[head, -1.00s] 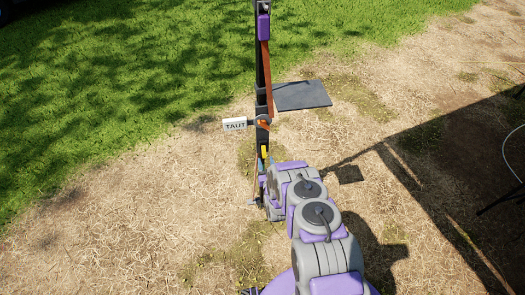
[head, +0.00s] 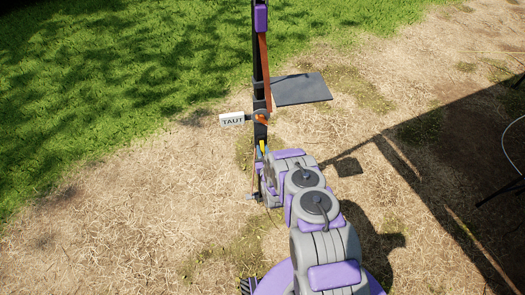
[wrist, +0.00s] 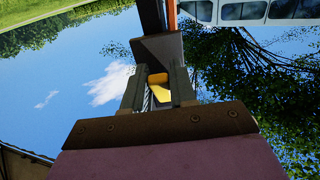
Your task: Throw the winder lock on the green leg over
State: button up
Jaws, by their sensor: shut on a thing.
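A dark upright leg (head: 257,62) with a purple block (head: 261,18) rises ahead of me in the head view; I see no green on it. A yellow lever (head: 262,146), perhaps the winder lock, sits just below. My gripper (head: 262,155) is at the lever, partly hidden by my arm. In the wrist view, my gripper (wrist: 157,88) is shut with the yellow lever (wrist: 157,96) between its grey fingers.
A white sign reading TAUT (head: 231,119) sticks out left of the winder. A dark flat plate (head: 301,89) lies behind the leg to the right. Dark thin legs and a pale cable (head: 508,150) stand at the right edge. Dry ground on the left is clear.

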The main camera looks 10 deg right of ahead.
aim_at(263, 149)
grip_shut()
jog(key=shift+r, duration=0.1)
jog(key=g+p, duration=0.1)
jog(key=p, duration=0.1)
jog(key=s+r+g+p, duration=0.1)
jog(key=g+p, duration=0.1)
jog(key=shift+r, duration=0.2)
jog(key=g+p, duration=0.1)
jog(key=s+r+g+p, duration=0.1)
jog(key=g+p, duration=0.1)
jog(key=shift+g, duration=0.3)
jog(key=g, duration=0.1)
jog(key=r+g+p, duration=0.1)
jog(key=g, duration=0.2)
jog(key=shift+s+r+p, duration=0.2)
jog(key=shift+r+p, duration=0.15)
jog(key=shift+r+g, duration=0.25)
jog(key=shift+g, duration=0.35)
jog(key=shift+w, duration=0.1)
